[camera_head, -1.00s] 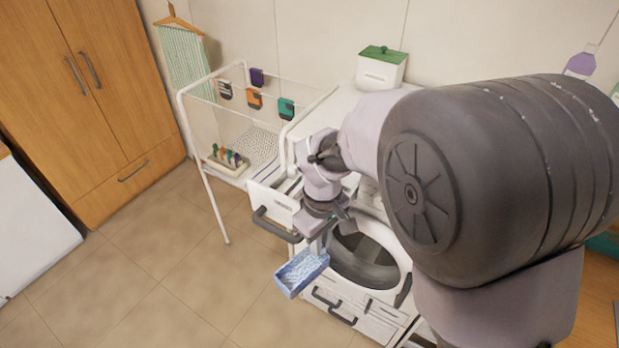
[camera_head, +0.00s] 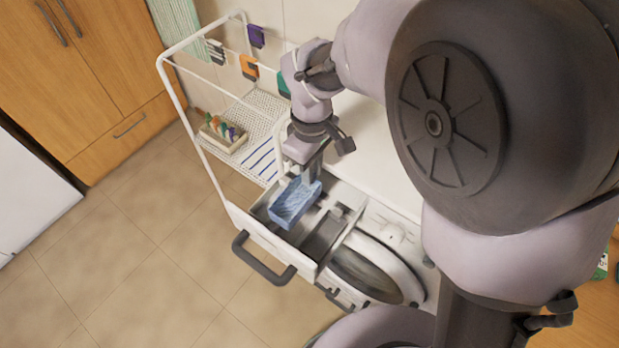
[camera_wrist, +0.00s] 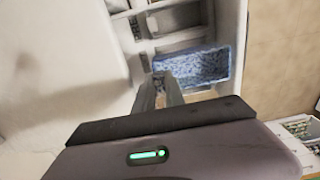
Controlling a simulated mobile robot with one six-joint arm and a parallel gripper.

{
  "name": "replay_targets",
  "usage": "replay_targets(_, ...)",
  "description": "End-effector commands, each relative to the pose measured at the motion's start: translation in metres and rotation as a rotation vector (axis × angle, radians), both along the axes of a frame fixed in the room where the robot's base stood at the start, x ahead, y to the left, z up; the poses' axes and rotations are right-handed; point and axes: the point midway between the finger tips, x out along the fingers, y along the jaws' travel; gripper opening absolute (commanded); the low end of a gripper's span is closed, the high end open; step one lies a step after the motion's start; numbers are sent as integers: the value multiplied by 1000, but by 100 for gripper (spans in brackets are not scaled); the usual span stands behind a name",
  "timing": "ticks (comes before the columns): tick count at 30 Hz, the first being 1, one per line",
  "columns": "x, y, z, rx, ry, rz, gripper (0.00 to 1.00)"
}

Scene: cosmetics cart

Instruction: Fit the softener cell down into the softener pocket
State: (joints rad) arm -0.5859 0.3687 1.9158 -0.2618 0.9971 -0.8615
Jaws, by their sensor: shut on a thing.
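The softener cell, a blue speckled open-topped box (camera_head: 294,203), is held by my gripper (camera_head: 311,178) at its back edge. It is over the left part of the open dispenser drawer (camera_head: 267,233) of the washing machine. In the wrist view the blue cell (camera_wrist: 200,66) is just beyond the fingertips of my gripper (camera_wrist: 160,82). I cannot tell how far its base is above or inside the drawer. Drawer compartments (camera_head: 325,234) show to the right of the cell. The softener pocket's floor is hidden.
The drawer's dark handle (camera_head: 262,260) sticks out in front. The round washer door (camera_head: 378,268) is below right. The floor in front is clear.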

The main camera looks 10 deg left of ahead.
Motion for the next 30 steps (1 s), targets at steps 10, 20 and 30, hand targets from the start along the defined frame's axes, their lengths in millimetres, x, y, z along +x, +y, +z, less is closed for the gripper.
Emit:
replay_targets(10, -1, -1, -77, -3, 4, -1, 0)
replay_targets(20, 0, 0, -87, -1, 0, 0, 0)
replay_targets(30, 0, 0, -90, -1, 0, -1, 36)
